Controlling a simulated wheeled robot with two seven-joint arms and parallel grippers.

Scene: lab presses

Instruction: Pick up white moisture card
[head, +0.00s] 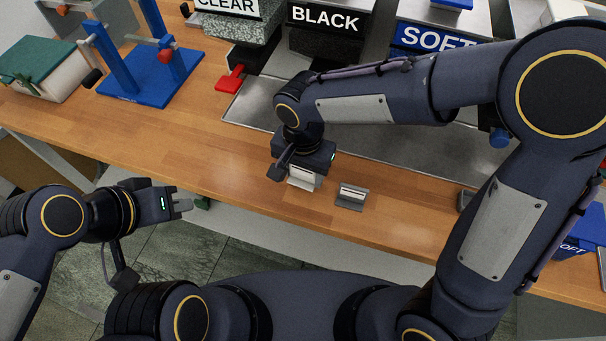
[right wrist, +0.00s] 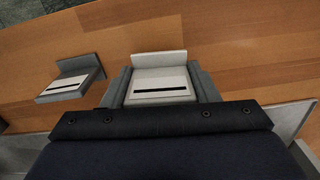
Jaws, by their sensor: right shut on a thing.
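The white moisture card (head: 304,179) is a small pale L-shaped piece with a raised back plate and a dark line across its flat part. It is at the front of the wooden bench, partly hidden under my right gripper (head: 305,169). In the right wrist view the card (right wrist: 158,60) sits between the two grey fingers of my right gripper (right wrist: 161,85), which are shut on its sides. I cannot tell whether it is lifted clear of the wood. My left gripper (head: 182,205) hangs empty in front of the bench edge; its finger gap is unclear.
A similar grey card (head: 351,195) stands just right of the held one, and shows at left in the wrist view (right wrist: 72,78). A metal plate (head: 385,170) lies behind. A blue stand (head: 160,90), a green-topped box (head: 45,65) and labelled presses (head: 325,20) stand farther back.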

